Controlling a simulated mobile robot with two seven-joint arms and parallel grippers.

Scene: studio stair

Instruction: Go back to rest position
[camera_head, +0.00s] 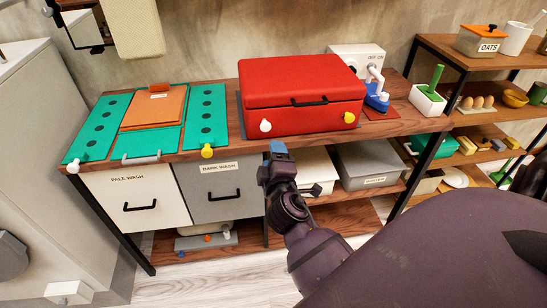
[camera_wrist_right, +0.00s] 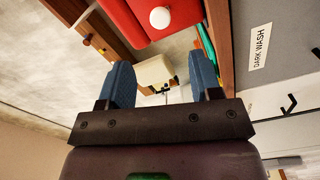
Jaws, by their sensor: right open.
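My right gripper (camera_head: 278,150) is in front of the wooden bench edge in the head view, below the red case, and touches nothing that I can see. In the right wrist view its two blue fingers (camera_wrist_right: 161,75) stand wide apart with nothing held between them. My right arm reaches in from the lower right. My left gripper is in neither view.
The red case (camera_head: 300,85), teal panels (camera_head: 208,115) and an orange board (camera_head: 155,107) lie on the bench (camera_head: 225,148). Below are the pale wash (camera_head: 122,195) and dark wash (camera_head: 222,190) drawers. A shelf unit (camera_head: 455,60) stands right. Floor (camera_head: 215,275) shows in front.

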